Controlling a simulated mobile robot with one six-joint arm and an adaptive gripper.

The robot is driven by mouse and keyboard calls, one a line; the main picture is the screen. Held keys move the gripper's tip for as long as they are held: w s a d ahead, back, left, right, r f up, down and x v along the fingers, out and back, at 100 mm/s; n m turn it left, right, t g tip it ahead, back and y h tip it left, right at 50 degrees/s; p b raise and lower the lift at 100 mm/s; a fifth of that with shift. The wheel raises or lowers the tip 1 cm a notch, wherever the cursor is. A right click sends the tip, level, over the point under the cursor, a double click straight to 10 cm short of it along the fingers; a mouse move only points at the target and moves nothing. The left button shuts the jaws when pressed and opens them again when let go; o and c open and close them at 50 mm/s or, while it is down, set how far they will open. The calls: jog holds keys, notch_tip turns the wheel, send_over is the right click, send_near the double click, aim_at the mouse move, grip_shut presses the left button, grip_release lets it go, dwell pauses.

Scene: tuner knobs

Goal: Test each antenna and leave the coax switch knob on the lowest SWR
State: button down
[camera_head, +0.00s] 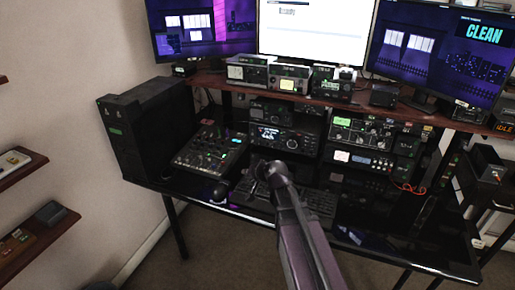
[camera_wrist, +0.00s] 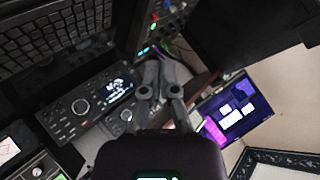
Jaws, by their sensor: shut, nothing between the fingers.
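My gripper (camera_head: 262,168) is over the desk, in front of the radio stack, with its fingers together and nothing held. In the wrist view the gripper (camera_wrist: 158,58) points toward the gear, and its fingers lie close together. A black radio (camera_head: 284,139) with a lit display and a large round knob is behind the gripper. The same kind of radio (camera_wrist: 92,103) shows left of the fingers in the wrist view, apart from them. Small meter boxes (camera_head: 289,79) stand on the upper shelf. I cannot tell which knob is the coax switch, and no SWR reading is legible.
A mixer panel (camera_head: 211,147) lies on the desk at left beside a black tower (camera_head: 150,130). A keyboard (camera_head: 310,197) lies below the radios. More rack gear (camera_head: 374,138) stands at right, with a red cable. Monitors (camera_head: 315,27) line the back. Floor is clear in front.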

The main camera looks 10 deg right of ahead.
jog(key=s+d+f+n+g+h, duration=0.1)
jog(key=s+f+g, duration=0.3)
jog(key=s, duration=0.6)
jog(key=s+d+f+n+g+h, duration=0.2)
jog(key=s+g, duration=0.4)
jog(key=s, duration=0.4)
notch_tip(320, 180, down, 2)
jog(key=shift+s+d+f+n+h, duration=0.2)
jog(key=shift+s+n+h, duration=0.25)
jog(key=shift+h, duration=0.55)
jog(key=shift+w, duration=0.15)
